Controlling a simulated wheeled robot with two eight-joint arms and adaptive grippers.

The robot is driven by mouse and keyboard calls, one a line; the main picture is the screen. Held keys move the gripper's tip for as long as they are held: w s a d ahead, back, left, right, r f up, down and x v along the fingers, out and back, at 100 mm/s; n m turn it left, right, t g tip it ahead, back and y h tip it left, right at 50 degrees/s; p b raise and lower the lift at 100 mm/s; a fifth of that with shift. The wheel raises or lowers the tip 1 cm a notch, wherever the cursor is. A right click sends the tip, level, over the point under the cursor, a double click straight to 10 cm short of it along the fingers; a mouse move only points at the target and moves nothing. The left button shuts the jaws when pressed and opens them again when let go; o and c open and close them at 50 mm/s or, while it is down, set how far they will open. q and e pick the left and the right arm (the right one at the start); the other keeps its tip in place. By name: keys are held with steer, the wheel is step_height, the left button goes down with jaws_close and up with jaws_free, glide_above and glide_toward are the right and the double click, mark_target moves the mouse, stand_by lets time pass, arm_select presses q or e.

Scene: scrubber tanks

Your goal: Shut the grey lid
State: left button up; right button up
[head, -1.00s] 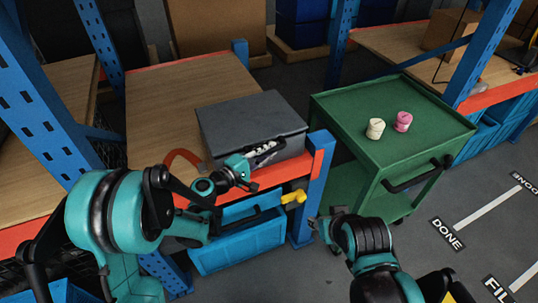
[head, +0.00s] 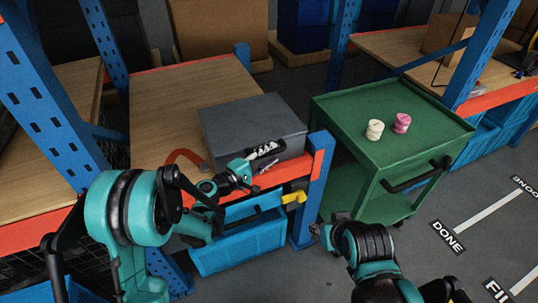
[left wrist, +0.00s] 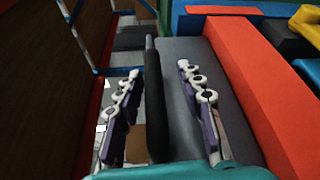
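A dark grey box with a flat grey lid (head: 250,118) on top sits on the wooden shelf, near its front right corner. The lid looks level; I cannot tell whether it is fully down. My left gripper (head: 270,152) is at the box's front face. In the left wrist view my left gripper (left wrist: 157,70) is open, its white and purple fingers on either side of a black bar handle (left wrist: 153,105). Gaps show between handle and fingers. The grey surface (left wrist: 203,70) lies beside it. My right gripper (head: 328,228) hangs low, in front of the green cart; its opening is unclear.
The shelf has an orange front beam (head: 45,232) and a blue post (head: 312,195) right of the box. Below is a blue bin (head: 240,245) by a yellow part (head: 294,197). The green cart (head: 345,105) carries a cream item (head: 375,130) and a pink one (head: 401,123).

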arm_select(q)
steer(key=f+v, duration=0.1)
steer(key=v, duration=1.1)
steer(key=shift+r, duration=0.45)
steer(key=s+a+m+g+y, duration=0.2)
steer(key=s+a+m+y, duration=0.3)
steer(key=s, duration=0.5)
steer(key=s+a+m+g+y, duration=0.1)
steer(key=s+a+m+y, duration=0.4)
steer(key=s+a+y, duration=0.3)
steer(key=shift+s+a+r+g, duration=0.4)
steer(key=shift+s+a, duration=0.4)
steer(key=shift+s, duration=0.4)
